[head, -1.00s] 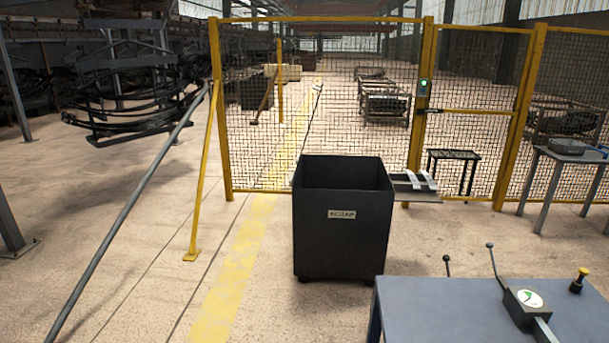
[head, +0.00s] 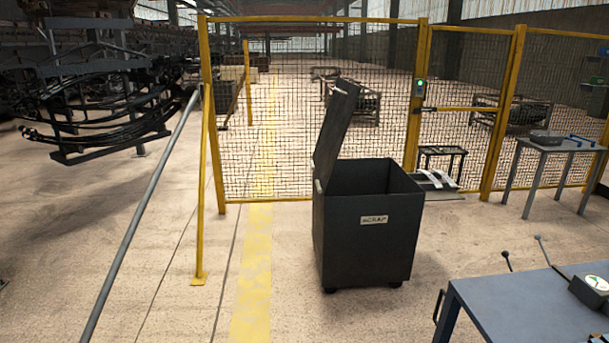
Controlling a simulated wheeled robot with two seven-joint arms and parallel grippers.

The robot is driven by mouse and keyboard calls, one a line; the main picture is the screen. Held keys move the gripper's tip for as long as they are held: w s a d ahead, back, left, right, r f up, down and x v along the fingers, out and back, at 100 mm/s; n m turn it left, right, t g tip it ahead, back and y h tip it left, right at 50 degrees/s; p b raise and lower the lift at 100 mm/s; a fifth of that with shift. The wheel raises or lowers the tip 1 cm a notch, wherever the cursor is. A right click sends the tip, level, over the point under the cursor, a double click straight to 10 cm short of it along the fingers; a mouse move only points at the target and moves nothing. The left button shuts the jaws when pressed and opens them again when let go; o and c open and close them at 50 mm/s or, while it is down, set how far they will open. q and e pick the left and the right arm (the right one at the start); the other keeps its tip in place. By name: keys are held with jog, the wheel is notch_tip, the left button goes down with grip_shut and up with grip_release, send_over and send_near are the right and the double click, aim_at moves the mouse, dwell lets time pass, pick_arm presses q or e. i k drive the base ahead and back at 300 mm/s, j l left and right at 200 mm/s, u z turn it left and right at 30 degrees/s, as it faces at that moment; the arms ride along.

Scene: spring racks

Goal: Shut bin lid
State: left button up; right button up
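The black scrap bin (head: 368,235) stands on the floor right of the middle, with a pale SCRAP label on its front and small wheels under it. Its lid (head: 335,128) is open. It stands up steeply from the bin's left edge, leaning a little to the right at the top. The bin's mouth is uncovered, and its floor is hidden by the front wall. Neither of my grippers is in view, and nothing touches the lid.
A blue-grey table (head: 500,312) with levers and a gauge stands at the front right. A yellow mesh fence (head: 300,110) runs behind the bin. A slanting grey pole (head: 140,220) crosses the left side.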

aim_at(345, 95)
jog(key=i+j+z, duration=0.1)
jog(key=i+j, duration=0.15)
jog(key=i, duration=0.25)
jog(key=i+j+z, duration=0.1)
jog(key=i+j, duration=0.2)
jog(key=i, duration=0.25)
jog(key=i+j+z, duration=0.1)
jog(key=i+j, duration=0.25)
jog(key=i, duration=0.15)
